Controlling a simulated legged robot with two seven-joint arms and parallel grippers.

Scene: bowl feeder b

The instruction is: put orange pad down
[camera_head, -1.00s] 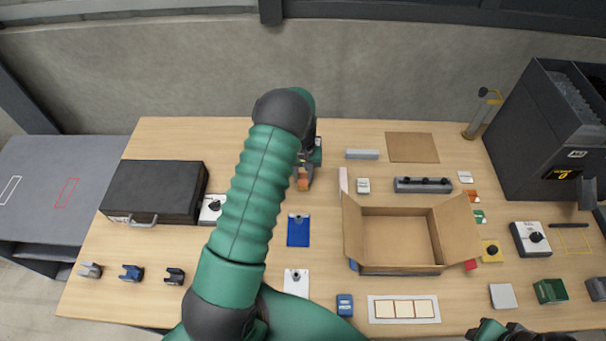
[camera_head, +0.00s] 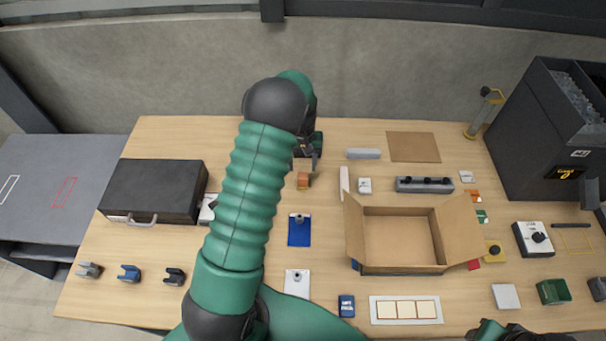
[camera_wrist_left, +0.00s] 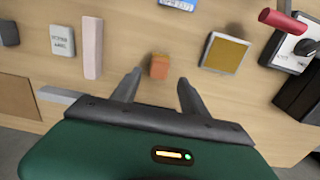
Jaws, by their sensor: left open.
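The orange pad (camera_head: 303,181), a small block, lies on the wooden table near its back, just in front of my left gripper. In the left wrist view the orange pad (camera_wrist_left: 159,67) shows beyond the gap between the fingertips, with bare table around it. My left gripper (camera_head: 304,163) is open and empty, its fingers apart from the pad. Both fingers of the left gripper (camera_wrist_left: 160,76) show in the wrist view. My left arm hides part of the table. Only a piece of my right arm shows at the bottom right; its jaws are not seen.
A pale bar (camera_head: 344,180) and a small white box (camera_head: 364,186) stand right of the pad. A blue board (camera_head: 299,230) lies in front of it. An open carton (camera_head: 401,268) is at middle right. A black case (camera_head: 153,190) is on the left. A square brown-topped block (camera_wrist_left: 226,53) sits near the pad.

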